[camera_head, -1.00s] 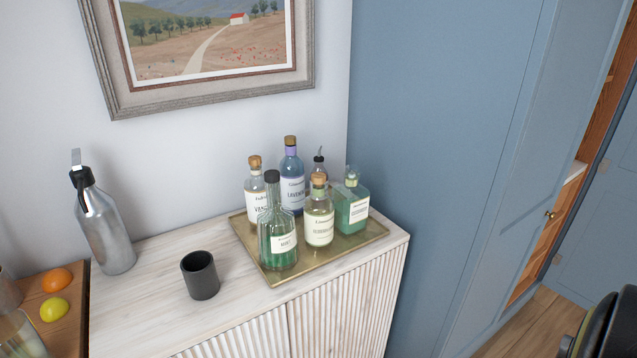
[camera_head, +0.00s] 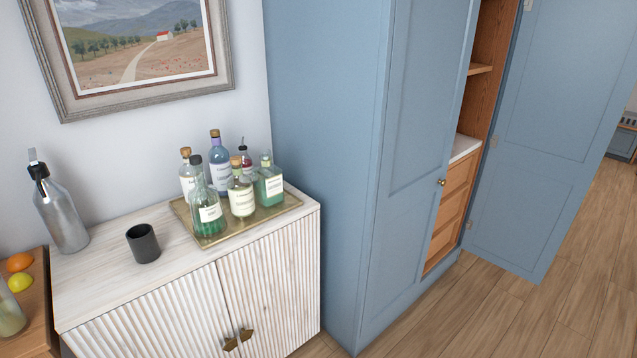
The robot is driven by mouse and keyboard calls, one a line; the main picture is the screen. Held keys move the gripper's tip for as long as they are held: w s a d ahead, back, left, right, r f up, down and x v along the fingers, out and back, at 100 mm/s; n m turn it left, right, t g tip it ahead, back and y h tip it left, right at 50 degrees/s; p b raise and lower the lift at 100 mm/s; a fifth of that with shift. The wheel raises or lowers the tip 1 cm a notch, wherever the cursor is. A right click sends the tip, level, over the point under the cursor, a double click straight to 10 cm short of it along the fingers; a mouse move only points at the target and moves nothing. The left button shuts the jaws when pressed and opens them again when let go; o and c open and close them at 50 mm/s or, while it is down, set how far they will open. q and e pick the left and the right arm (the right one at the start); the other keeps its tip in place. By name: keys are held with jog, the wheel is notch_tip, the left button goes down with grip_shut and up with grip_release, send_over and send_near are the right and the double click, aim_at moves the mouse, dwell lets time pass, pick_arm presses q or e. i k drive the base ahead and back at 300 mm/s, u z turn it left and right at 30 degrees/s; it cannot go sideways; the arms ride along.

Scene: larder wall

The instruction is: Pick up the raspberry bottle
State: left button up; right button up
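Several bottles stand upright on a gold tray (camera_head: 287,206) on the white cabinet. A small bottle (camera_head: 247,162) with reddish contents and a dark pourer stands at the back of the group. It may be the raspberry bottle, but its label cannot be read. A cream-coloured bottle (camera_head: 241,198) and a green square bottle (camera_head: 270,186) partly hide it from the front. Neither of my grippers is in view.
The white ribbed cabinet (camera_head: 120,283) also holds a dark cup (camera_head: 142,243) and a metal flask (camera_head: 62,214). A tall blue cupboard (camera_head: 325,150) rises close to the tray's right, with an open door (camera_head: 545,140) farther right. The wooden floor (camera_head: 500,310) is clear.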

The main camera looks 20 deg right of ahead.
aim_at(248, 166)
jog(key=z, duration=1.9)
jog(key=i, duration=0.25)
jog(key=u, duration=0.95)
jog(key=i, duration=1.15)
jog(key=u, duration=0.55)
